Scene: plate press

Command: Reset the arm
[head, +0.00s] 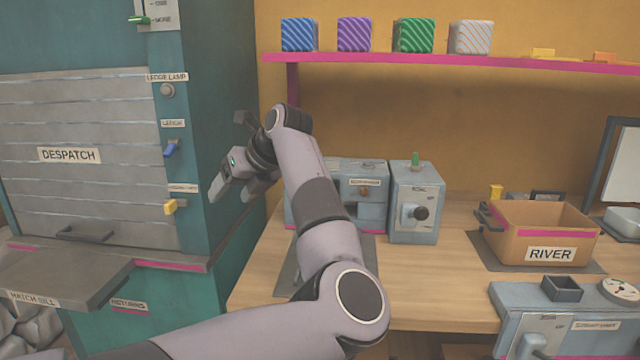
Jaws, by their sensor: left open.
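My left arm comes in from the lower left, bends at the elbow over the front of the wooden bench and reaches up and back. Its gripper (232,196) is open and empty, pointing down and to the left. In the picture it lies just right of the teal despatch cabinet's (220,85) yellow switch (174,206) and blue lever (170,148). A gap shows between the fingers and those controls. My right gripper is not in view. The arm hides part of a grey-blue machine (368,190) on the bench.
A grey-blue box with a black knob (414,205) stands right of the arm. A brown RIVER crate (540,232) sits on a mat further right. Another machine (570,315) is at the front right. Striped cubes (413,36) stand on a pink-edged shelf. A grey ledge (70,272) juts from the cabinet.

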